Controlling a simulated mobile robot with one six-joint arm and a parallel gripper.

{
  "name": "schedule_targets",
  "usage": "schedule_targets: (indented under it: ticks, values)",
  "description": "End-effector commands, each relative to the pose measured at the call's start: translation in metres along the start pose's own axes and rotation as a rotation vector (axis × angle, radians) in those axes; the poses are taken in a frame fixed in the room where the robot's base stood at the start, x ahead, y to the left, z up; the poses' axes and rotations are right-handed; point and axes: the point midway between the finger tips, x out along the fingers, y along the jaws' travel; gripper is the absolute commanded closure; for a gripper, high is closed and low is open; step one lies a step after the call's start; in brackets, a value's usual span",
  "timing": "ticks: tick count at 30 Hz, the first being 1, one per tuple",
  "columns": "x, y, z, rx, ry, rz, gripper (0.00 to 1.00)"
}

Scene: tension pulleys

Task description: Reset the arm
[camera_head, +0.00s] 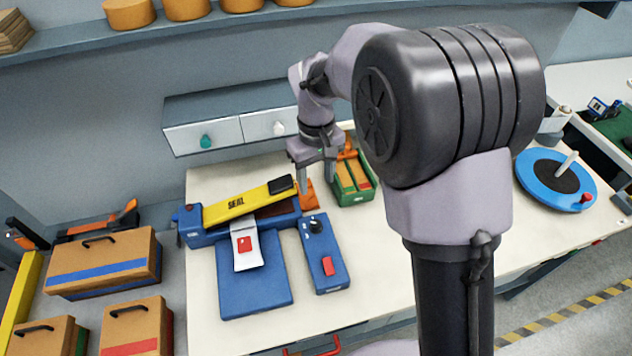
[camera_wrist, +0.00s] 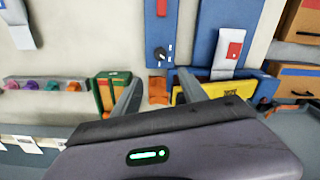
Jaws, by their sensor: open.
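My gripper (camera_head: 312,158) is above the back of the white table (camera_head: 380,285), near the right end of the yellow lever marked SEAL (camera_head: 235,204). In the wrist view my gripper (camera_wrist: 158,92) has its two fingers spread apart. An orange piece (camera_head: 307,195) lies below the fingers; it shows between them in the wrist view (camera_wrist: 158,86). Nothing is seen held. The lever belongs to a blue sealer (camera_head: 255,290), with a white pouch with a red square (camera_head: 246,249) on its front. My arm hides part of the table.
A blue control box (camera_head: 322,262) with a knob and red button stands right of the sealer. A blue turntable (camera_head: 588,187) is at the right. Drawers (camera_head: 203,137) hang at the back. Brown cases (camera_head: 105,262) stand at the left.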

Motion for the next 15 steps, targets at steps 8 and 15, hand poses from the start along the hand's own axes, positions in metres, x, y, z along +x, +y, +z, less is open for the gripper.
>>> schedule_targets:
  ticks: [8,15]
  values:
    - [0.001,0.0,0.0,0.001,0.0,0.0,0.49]
    - [-0.054,0.011,0.079,0.294,0.178,-0.024,0.49]
